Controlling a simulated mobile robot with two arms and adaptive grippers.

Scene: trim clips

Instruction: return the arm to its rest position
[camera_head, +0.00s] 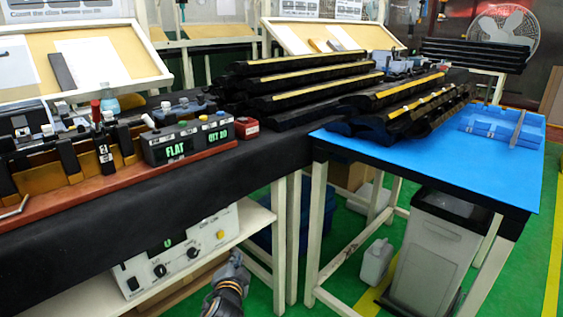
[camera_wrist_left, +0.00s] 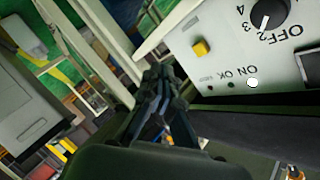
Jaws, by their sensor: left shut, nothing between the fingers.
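My left gripper (camera_head: 234,262) is low at the bottom middle of the head view, in front of the bench and below its top. In the left wrist view its fingers (camera_wrist_left: 160,75) are closed together with nothing between them. A white control box (camera_head: 180,252) with knobs and a yellow button sits on the shelf under the bench, to the left of the gripper. Its panel also shows at the upper right of the left wrist view (camera_wrist_left: 238,50). The gripper appears apart from it. My right gripper is not in view.
A grey bin (camera_head: 430,255) and white container (camera_head: 376,262) stand below.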

